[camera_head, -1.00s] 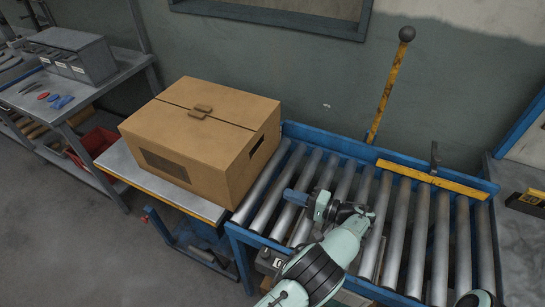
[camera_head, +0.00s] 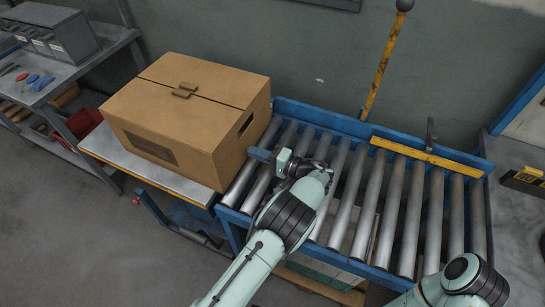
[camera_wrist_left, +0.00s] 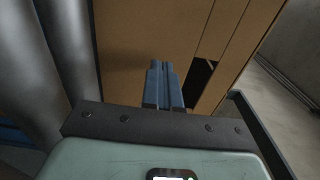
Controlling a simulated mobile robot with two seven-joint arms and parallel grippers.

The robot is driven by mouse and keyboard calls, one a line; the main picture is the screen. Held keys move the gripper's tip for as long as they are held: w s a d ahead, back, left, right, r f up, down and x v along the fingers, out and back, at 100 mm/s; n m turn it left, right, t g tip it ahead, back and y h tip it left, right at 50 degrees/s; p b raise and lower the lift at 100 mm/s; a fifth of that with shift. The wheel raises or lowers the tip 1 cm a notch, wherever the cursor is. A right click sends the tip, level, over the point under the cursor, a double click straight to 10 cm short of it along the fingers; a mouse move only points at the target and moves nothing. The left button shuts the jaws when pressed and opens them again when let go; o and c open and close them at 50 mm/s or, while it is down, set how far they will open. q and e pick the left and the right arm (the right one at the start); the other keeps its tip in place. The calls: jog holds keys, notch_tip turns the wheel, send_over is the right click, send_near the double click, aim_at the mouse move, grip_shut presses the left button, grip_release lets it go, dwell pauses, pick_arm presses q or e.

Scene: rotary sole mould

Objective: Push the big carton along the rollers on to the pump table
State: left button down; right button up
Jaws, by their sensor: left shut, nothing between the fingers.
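The big brown carton (camera_head: 165,125) is closed and upright at the left end of the rollers (camera_head: 345,190). Most of it stands on a grey table top with a yellow edge (camera_head: 150,173), apparently the pump table; its right side is at the first rollers. My left gripper (camera_head: 257,154) is shut and empty, low over the rollers, its blue fingers pointing at the carton's right face. In the left wrist view the fingers (camera_wrist_left: 162,85) point at the carton wall (camera_wrist_left: 135,45) beside its dark hand slot; I cannot tell whether they touch. My right gripper is out of view.
A yellow lever with a black knob (camera_head: 385,65) rises behind the rollers, and a yellow bar (camera_head: 425,158) lies along the far rail. A shelf bench (camera_head: 75,70) with grey bins and tools stands at the left. The rollers right of my left arm are empty.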

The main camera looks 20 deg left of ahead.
pick_arm(q)
jog(key=shift+w+a, duration=0.15)
jog(key=shift+a, duration=0.9)
jog(key=a+b, duration=0.1)
jog(key=a, duration=0.3)
jog(key=w+a+b, duration=0.1)
jog(key=a, duration=0.2)
jog(key=a+b, duration=0.1)
jog(key=a, duration=0.3)
jog(key=shift+w+a+f+b, duration=0.1)
jog(key=shift+w+a+b, duration=0.05)
jog(key=shift+a+b, duration=0.2)
jog(key=shift+a, duration=0.3)
jog(key=shift+d, duration=0.15)
